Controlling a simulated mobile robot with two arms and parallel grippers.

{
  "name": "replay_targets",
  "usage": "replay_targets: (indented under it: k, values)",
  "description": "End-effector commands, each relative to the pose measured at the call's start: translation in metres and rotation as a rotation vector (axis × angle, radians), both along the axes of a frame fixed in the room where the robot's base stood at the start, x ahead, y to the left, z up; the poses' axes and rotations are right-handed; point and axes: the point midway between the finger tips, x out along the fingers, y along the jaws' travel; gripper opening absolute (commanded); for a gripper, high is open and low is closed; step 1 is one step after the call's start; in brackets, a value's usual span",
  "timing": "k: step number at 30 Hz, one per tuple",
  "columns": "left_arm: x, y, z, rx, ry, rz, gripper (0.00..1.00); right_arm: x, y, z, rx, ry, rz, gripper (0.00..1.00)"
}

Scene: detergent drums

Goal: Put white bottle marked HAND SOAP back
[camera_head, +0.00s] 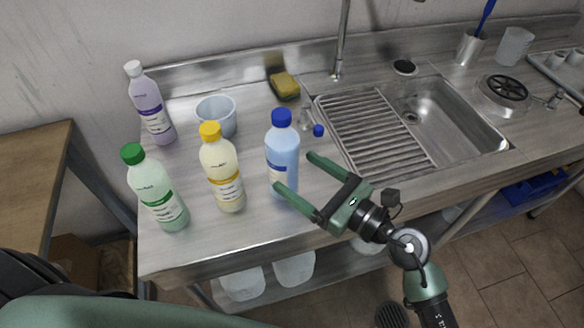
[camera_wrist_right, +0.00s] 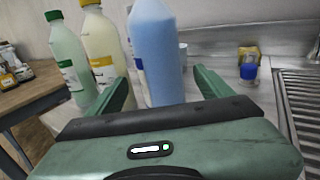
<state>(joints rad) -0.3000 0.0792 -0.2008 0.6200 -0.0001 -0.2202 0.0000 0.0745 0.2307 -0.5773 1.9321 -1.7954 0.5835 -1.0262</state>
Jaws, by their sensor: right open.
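I cannot read HAND SOAP on any label, and no plainly white bottle shows. A light-blue bottle (camera_head: 283,152) with a blue cap stands upright near the counter's front. It shows in the wrist view (camera_wrist_right: 158,50), with its label toward the left. My right gripper (camera_head: 294,171) is open, its fingers pointing at this bottle. One fingertip overlaps the bottle's lower front in the head view; I cannot tell whether they touch. A yellow-capped cream bottle (camera_head: 221,172), a green-capped pale-green bottle (camera_head: 157,190) and a white-capped lilac bottle (camera_head: 150,105) stand to the left. My left gripper is not in view.
A grey-blue tub (camera_head: 217,116) and a yellow sponge (camera_head: 285,86) sit behind the bottles. A ribbed drainer (camera_head: 372,135) and sink (camera_head: 450,122) are further right.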

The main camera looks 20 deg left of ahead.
Motion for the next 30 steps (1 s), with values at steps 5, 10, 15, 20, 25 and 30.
replay_targets:
  k: [5,10,15,20,25,30]
  values:
    - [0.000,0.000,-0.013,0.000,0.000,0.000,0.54,-0.016,-0.038,-0.005,-0.004,-0.001,-0.002,0.81]
    - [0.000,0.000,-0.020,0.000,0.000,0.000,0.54,-0.028,-0.065,-0.004,-0.003,0.000,-0.001,0.81]
    - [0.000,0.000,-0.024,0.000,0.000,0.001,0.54,-0.034,-0.078,-0.002,-0.001,0.000,0.000,0.81]
    - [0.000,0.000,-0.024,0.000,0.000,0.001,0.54,-0.035,-0.081,0.000,0.001,0.000,0.001,0.81]
    - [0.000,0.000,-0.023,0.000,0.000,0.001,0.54,-0.035,-0.080,0.000,0.001,0.000,0.000,0.81]
    - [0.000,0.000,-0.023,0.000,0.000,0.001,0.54,-0.035,-0.080,0.000,0.001,0.000,0.000,0.81]
